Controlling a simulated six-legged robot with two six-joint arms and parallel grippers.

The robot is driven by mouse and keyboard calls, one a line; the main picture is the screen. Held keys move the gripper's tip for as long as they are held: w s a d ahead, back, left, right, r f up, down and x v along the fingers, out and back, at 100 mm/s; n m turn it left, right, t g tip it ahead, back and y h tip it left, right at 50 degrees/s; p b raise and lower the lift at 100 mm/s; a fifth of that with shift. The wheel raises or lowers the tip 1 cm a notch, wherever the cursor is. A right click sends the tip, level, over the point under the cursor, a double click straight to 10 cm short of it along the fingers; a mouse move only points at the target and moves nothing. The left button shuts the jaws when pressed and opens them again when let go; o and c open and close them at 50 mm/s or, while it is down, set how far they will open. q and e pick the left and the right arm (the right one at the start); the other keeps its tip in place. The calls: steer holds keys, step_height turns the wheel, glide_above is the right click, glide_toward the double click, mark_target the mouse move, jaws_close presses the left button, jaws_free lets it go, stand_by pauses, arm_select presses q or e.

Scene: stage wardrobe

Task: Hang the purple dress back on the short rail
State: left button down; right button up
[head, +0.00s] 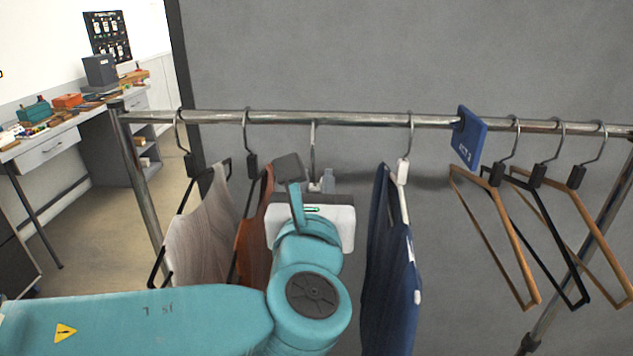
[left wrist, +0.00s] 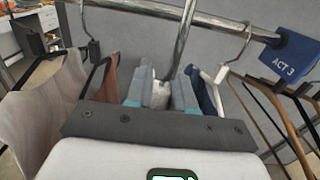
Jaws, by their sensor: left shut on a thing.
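My left gripper (head: 321,185) is shut on the white neck of a hanger (head: 313,150), just below the metal clothes rail (head: 360,119). In the left wrist view the white neck (left wrist: 161,92) sits between the two fingers, and its hook rises past the rail. The hook's top meets the rail in the head view, but I cannot tell whether it rests on it. No purple cloth shows; my arm and gripper hide whatever hangs below this hanger. My right gripper is not in view.
A beige garment (head: 205,235) and a rust-orange one (head: 257,235) hang left of my gripper, a dark blue one (head: 390,270) right of it. A blue "ACT 3" divider (head: 469,138) and empty hangers (head: 515,245) are further right. A workbench (head: 50,145) stands at far left.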

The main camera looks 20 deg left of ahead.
arm_select(q)
steer(key=shift+x, duration=2.4)
steer(key=p+x, duration=0.1)
steer(key=x, duration=0.1)
steer(key=shift+w, duration=0.4)
steer(key=shift+w+a, duration=0.1)
steer(key=shift+r, duration=0.15)
